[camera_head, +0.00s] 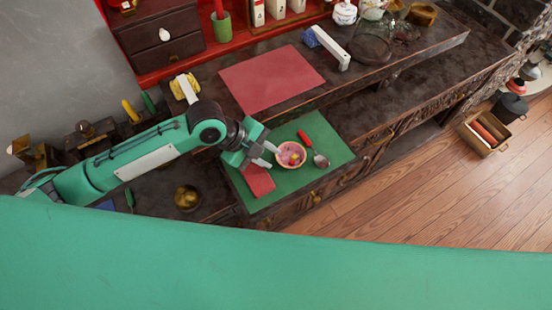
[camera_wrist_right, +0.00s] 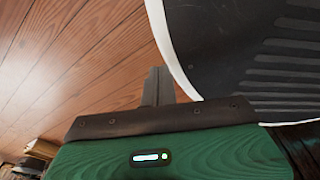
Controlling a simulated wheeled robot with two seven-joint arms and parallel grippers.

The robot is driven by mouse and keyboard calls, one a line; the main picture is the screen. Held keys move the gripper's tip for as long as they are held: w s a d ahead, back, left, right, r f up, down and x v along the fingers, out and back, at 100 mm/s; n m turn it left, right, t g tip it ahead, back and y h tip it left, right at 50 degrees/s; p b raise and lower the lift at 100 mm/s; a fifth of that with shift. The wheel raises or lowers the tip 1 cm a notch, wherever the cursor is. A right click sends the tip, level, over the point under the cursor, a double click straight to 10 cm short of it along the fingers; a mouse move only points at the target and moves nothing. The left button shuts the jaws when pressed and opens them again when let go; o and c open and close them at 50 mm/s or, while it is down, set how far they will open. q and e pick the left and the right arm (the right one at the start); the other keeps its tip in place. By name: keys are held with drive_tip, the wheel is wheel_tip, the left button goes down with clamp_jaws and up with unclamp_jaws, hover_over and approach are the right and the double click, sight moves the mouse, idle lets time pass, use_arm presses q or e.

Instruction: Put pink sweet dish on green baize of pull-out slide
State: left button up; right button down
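The pink sweet dish (camera_head: 291,154), a small round bowl with pink and yellow bits in it, appears to rest on the green baize (camera_head: 325,138) of the pull-out slide in the head view. My left gripper (camera_head: 272,157) is at the dish's left side, with its fingers apart and their tips close to the rim. Whether a finger touches the dish is too small to tell. My right gripper (camera_wrist_right: 158,86) shows in the right wrist view with its fingers together and nothing between them, away from the dish.
On the baize lie a red block (camera_head: 258,180), a red-handled item (camera_head: 304,137) and a metal spoon (camera_head: 320,160). A dark bowl (camera_head: 187,197) stands left of the slide. A pink mat (camera_head: 270,79) lies on the counter behind. Wooden floor (camera_head: 440,195) is open at right.

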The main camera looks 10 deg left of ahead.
use_arm(q)
drive_tip(key=v, duration=0.7)
drive_tip(key=shift+a+r, duration=0.25)
drive_tip(key=shift+r, duration=0.05)
use_arm(e)
drive_tip(key=shift+w+a+r, duration=0.1)
drive_tip(key=shift+w+a, duration=0.55)
drive_tip(key=shift+a, duration=0.25)
drive_tip(key=shift+s+d, duration=0.1)
drive_tip(key=shift+s, duration=0.05)
